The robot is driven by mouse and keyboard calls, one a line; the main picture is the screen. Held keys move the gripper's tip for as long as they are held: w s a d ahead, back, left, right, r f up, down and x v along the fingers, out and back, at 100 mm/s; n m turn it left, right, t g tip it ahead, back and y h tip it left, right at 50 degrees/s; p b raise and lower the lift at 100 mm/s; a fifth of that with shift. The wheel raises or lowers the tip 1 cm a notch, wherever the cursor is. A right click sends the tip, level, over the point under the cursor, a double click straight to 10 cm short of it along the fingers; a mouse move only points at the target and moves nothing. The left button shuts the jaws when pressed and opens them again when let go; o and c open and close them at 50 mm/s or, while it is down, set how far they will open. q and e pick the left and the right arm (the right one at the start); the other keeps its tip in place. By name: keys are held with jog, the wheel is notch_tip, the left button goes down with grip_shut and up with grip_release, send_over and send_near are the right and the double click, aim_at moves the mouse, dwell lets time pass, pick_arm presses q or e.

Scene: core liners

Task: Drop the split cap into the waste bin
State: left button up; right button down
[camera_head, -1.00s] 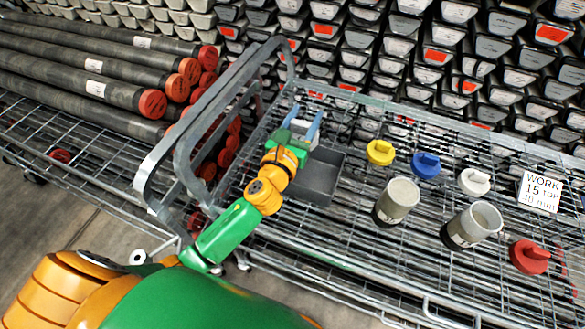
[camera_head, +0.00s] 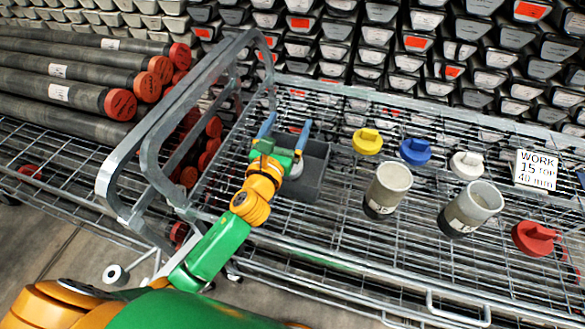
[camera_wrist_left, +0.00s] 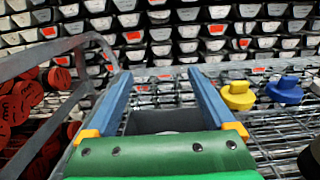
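The waste bin (camera_head: 314,178) is a dark grey open box on the wire cart, in the head view. My left gripper (camera_head: 288,122) is above its left side, with the two blue fingers apart and nothing seen between their tips; they also stand apart in the left wrist view (camera_wrist_left: 159,73). A pale grey round piece (camera_head: 297,168) shows inside the bin beside the gripper, partly hidden; I cannot tell for sure that it is the split cap. Caps stand on the cart: yellow (camera_head: 367,141), blue (camera_head: 415,151), white (camera_head: 466,164) and red (camera_head: 535,238). My right gripper is not in view.
Two grey cylinders (camera_head: 387,190) (camera_head: 471,209) stand right of the bin. A work sign (camera_head: 536,170) is at the far right. A grey metal handle frame (camera_head: 150,150) rises left of my arm. Pipes with red ends (camera_head: 120,104) lie at left.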

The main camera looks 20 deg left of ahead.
pick_arm(q)
jog(key=s, duration=0.6)
jog(key=shift+s+a+b, duration=0.15)
jog(key=shift+s+b, duration=0.05)
jog(key=shift+b, duration=0.1)
jog(key=shift+s, duration=0.35)
